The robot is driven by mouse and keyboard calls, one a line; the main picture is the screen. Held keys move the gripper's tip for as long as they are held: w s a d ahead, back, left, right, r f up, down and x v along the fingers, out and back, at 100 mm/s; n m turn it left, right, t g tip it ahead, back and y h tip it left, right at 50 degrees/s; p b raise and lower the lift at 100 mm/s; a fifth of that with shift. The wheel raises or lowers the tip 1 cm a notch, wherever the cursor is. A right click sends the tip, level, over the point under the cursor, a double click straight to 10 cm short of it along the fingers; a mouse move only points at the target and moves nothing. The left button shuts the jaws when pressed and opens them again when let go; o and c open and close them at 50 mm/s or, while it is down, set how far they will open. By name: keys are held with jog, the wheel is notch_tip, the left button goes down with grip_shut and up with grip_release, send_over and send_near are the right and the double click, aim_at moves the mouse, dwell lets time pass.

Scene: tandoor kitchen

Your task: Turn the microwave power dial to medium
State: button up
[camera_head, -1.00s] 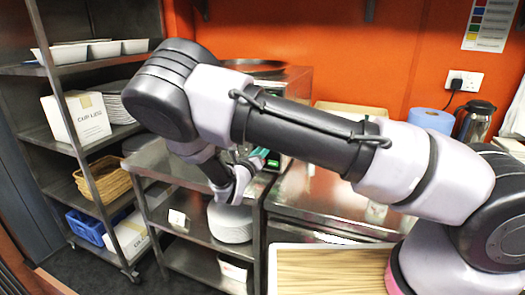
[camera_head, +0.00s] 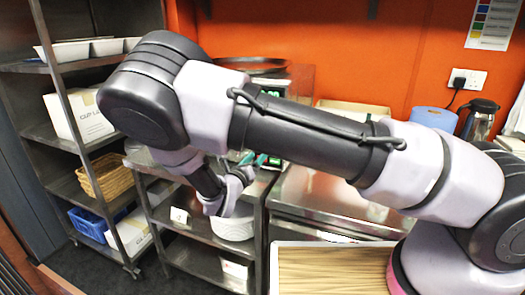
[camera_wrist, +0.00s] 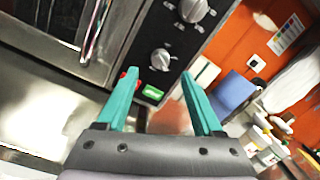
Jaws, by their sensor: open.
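The microwave (camera_wrist: 70,62) fills the upper left of the wrist view, with a dark control panel on its right side. The panel has an upper dial (camera_wrist: 193,9), a lower dial (camera_wrist: 161,58) and a green button (camera_wrist: 152,93). I cannot read which dial is power. My gripper (camera_wrist: 159,74) is open and empty, its teal fingers pointing at the panel. The lower dial shows between and just beyond the fingertips; contact is not visible. In the head view my arm hides most of the microwave (camera_head: 302,80), and the teal fingers (camera_head: 252,158) show small near its front.
A steel counter (camera_head: 330,205) runs right of the microwave. A shelf rack (camera_head: 60,150) with boxes and baskets stands at the left. A wall socket (camera_wrist: 256,63) is right of the panel.

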jog(key=v, duration=0.4)
jog(key=shift+s+a, duration=0.1)
jog(key=shift+s, duration=0.3)
jog(key=s+d+r+m+g, duration=0.1)
jog(key=d+r+m+g, duration=0.6)
jog(key=d+m, duration=0.45)
jog(key=s+d+r+m+g, duration=0.2)
jog(key=d+r+m+g, duration=0.5)
jog(key=d+m, duration=0.45)
jog(key=s+d+r+m+t+y, duration=0.2)
jog(key=s+d+r+m+y, duration=0.2)
jog(key=r+m, duration=0.5)
jog(key=s+d+r+m+t+y, duration=0.2)
jog(key=s+d+r+m+y, duration=0.2)
jog(key=s+r+m, duration=0.5)
jog(key=shift+s+d+r+y, duration=0.15)
jog(key=shift+s+r+y, duration=0.15)
jog(key=shift+r+y, duration=0.25)
jog(key=shift+o, duration=0.4)
